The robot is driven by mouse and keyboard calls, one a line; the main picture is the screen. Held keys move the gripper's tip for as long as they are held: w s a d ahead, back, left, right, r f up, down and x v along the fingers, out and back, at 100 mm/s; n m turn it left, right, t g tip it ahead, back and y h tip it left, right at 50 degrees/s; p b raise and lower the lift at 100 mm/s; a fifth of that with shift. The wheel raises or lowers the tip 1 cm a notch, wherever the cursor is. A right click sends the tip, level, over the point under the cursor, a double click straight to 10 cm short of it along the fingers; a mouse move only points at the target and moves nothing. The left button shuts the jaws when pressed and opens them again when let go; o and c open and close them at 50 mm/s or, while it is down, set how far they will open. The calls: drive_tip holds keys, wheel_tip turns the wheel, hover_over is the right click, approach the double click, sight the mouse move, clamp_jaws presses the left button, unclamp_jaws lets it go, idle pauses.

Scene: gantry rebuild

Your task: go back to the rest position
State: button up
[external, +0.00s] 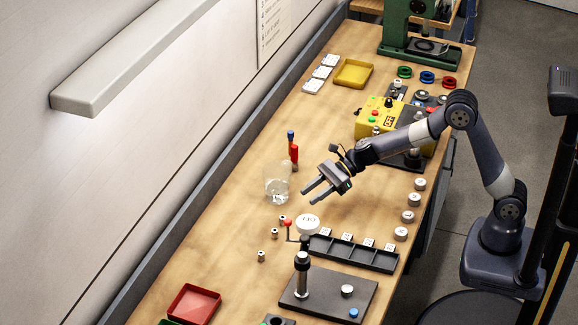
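My gripper (316,190) is in the air above the middle of the bench, at the end of my arm reaching in from the right. Its two dark fingers are spread apart, with nothing seen between them. A clear glass beaker (278,187) with small pale pieces at its bottom stands to the left of the fingertips. No rest position is marked in this view.
Small weights (414,199) line the right edge. A yellow box (380,119) and green machine (411,35) stand farther back. A red tray (194,304) is front left. The wooden bench (228,229) is clear left of the beaker.

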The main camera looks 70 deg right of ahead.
sight(281, 219)
drive_tip(key=p+x, duration=0.2)
drive_tip(key=x, duration=1)
drive_tip(key=shift+a+f, duration=0.2)
drive_tip(key=shift+f, duration=0.1)
wheel_tip(281, 219, up, 15)
drive_tip(key=s+d+f+m+t+h, duration=0.1)
drive_tip(key=d+m+h, duration=0.1)
drive_tip(key=d, duration=1.1)
drive_tip(key=s+d+f+m+t+h+p, duration=0.1)
drive_tip(key=d+m+t+h, duration=0.1)
drive_tip(key=d, duration=1.1)
drive_tip(key=shift+d+f+m+t, duration=0.25)
drive_tip(key=shift+f+m+t, duration=0.05)
drive_tip(key=shift+f+m, duration=0.1)
drive_tip(key=shift+s, duration=0.1)
